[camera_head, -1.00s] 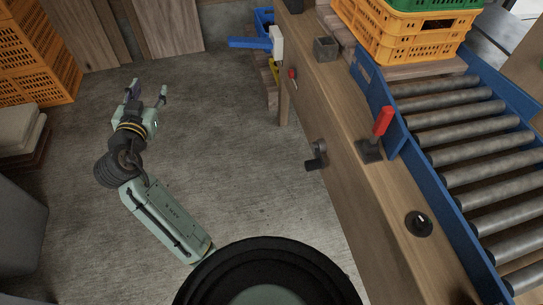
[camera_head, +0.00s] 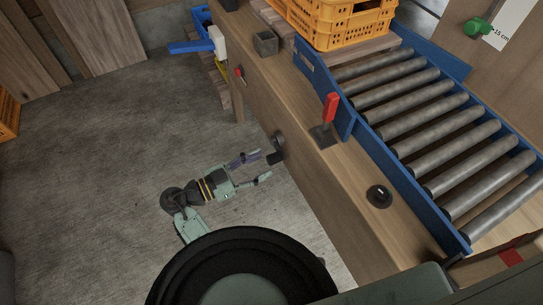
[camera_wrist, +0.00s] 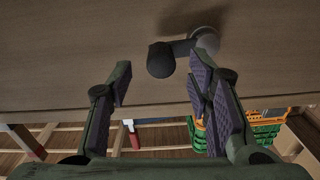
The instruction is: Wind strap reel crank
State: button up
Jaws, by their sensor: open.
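The crank (camera_head: 277,150) is a small dark handle on the wooden side panel of the bench. In the wrist view its round grip (camera_wrist: 161,60) and short arm lead right to a grey hub (camera_wrist: 206,40) on the panel. My gripper (camera_head: 263,168) is open, close to the panel, its fingers pointing at the crank. In the wrist view the grip lies beyond and roughly between the open fingertips (camera_wrist: 160,75). The right finger overlaps the area just below the hub. I cannot tell whether it touches. No strap or reel can be made out.
On the bench top stand a red-handled lever (camera_head: 330,107), a black knob (camera_head: 379,195) and a small grey box (camera_head: 265,43). A roller conveyor (camera_head: 440,130) and an orange crate (camera_head: 340,20) lie beyond. A blue-handled object (camera_head: 192,47) juts out at the bench's far end. The floor at left is clear.

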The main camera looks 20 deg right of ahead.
aim_at(268, 161)
jog(key=shift+p+x, duration=0.4)
jog(key=shift+x, duration=1.9)
jog(key=shift+w, duration=0.1)
grip_shut()
